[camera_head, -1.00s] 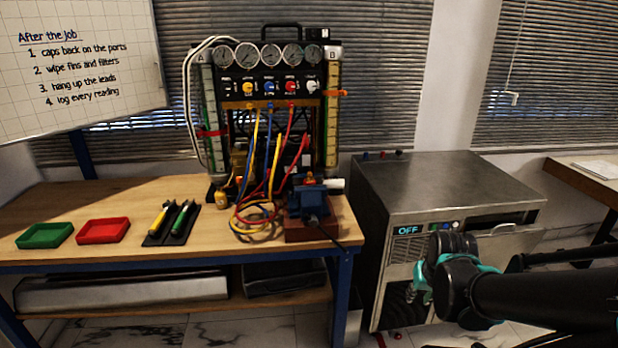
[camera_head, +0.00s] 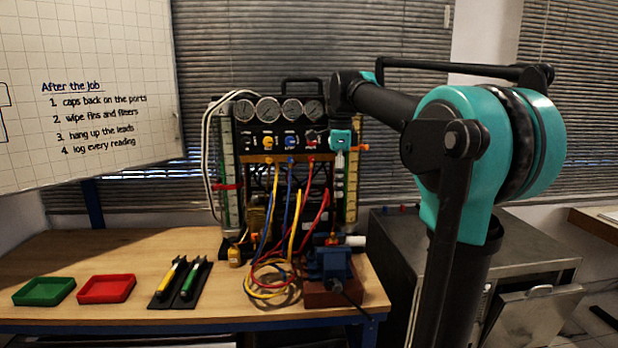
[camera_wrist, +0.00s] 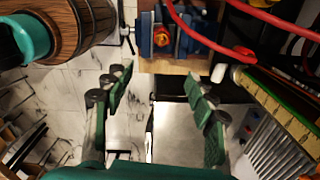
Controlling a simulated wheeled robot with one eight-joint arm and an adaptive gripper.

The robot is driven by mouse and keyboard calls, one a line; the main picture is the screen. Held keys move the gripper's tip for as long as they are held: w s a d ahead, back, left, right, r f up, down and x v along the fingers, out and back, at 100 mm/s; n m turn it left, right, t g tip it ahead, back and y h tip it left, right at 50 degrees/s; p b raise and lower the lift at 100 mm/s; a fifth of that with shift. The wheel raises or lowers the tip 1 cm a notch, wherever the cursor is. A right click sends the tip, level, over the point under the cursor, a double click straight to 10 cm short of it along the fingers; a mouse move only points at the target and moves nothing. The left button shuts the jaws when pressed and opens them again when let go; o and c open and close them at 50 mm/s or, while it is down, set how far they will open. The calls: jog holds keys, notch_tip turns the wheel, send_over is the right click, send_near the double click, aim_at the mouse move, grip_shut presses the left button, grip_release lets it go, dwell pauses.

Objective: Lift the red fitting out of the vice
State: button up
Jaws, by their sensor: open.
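The blue vice (camera_head: 337,264) stands on a wooden block near the bench's front right corner; it is at the top of the wrist view (camera_wrist: 196,40). The red fitting (camera_wrist: 161,37) sits in the vice, seen from above in the wrist view, and shows as a small orange-red spot at the vice top in the head view (camera_head: 334,238). My gripper (camera_wrist: 158,80) is open and empty, with both fingers apart. In the head view my gripper (camera_head: 340,158) is small, hanging above the vice in front of the gauge panel, clear of the fitting.
The gauge panel (camera_head: 284,143) stands behind the vice. Yellow, blue and red hoses (camera_head: 272,280) loop left of it. A white cylinder (camera_head: 353,241) lies beside the fitting. Green (camera_head: 44,291) and red (camera_head: 107,289) trays are at left. A metal cabinet (camera_head: 530,262) stands right of the bench.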

aim_at(333, 231)
jog(key=shift+m, duration=0.3)
jog(key=f, duration=1)
jog(key=a+f, duration=0.1)
jog(key=f, duration=0.5)
jog(key=shift+w+f, duration=0.1)
jog(key=shift+w, duration=0.15)
grip_shut()
jog(key=c, duration=0.7)
grip_release()
grip_shut()
jog(key=shift+w+r, duration=0.2)
jog(key=shift+w, duration=0.2)
jog(key=shift+r, duration=0.15)
